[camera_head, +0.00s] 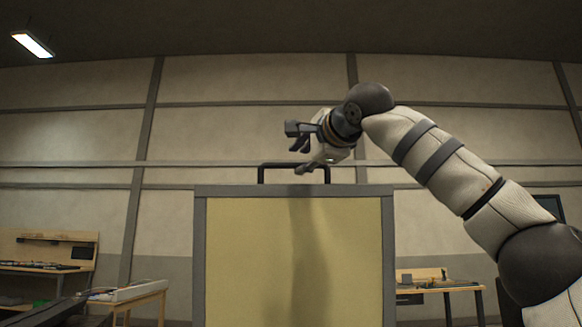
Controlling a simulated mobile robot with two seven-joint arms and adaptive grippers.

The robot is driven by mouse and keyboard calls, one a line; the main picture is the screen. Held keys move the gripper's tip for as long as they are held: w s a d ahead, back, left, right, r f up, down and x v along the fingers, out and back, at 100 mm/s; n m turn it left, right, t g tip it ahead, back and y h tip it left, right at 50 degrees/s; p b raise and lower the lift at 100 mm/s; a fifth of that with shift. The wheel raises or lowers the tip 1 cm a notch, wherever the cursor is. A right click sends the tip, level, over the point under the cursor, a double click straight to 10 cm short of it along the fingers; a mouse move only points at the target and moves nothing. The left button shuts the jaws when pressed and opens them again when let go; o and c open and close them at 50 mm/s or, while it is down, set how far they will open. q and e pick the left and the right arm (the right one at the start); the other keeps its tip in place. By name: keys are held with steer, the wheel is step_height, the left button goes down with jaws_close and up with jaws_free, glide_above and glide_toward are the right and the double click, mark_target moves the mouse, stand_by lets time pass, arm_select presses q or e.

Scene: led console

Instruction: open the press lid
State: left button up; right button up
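The press lid (293,262) shows as a large yellowish panel with a grey frame, facing me in the middle of the head view. A black bar handle (263,172) stands on its top edge. My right gripper (298,150) is just above the handle, its fingers apart and pointing left. Its lower finger overlaps the handle's upper right part in the picture. I cannot tell whether they touch. Nothing shows between the fingers. My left gripper is not in view. What lies behind the panel is hidden.
A wooden workbench (30,250) stands at the far left, with a smaller table (145,290) beside it. Another bench (440,288) stands at the right behind my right arm. A dark screen (550,205) shows at the right edge.

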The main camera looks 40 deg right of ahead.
mark_target(293, 165)
steer(key=x, duration=0.5)
steer(key=shift+w+f, duration=0.1)
steer(key=shift+w, duration=0.3)
steer(key=shift+d, duration=0.1)
jaws_close()
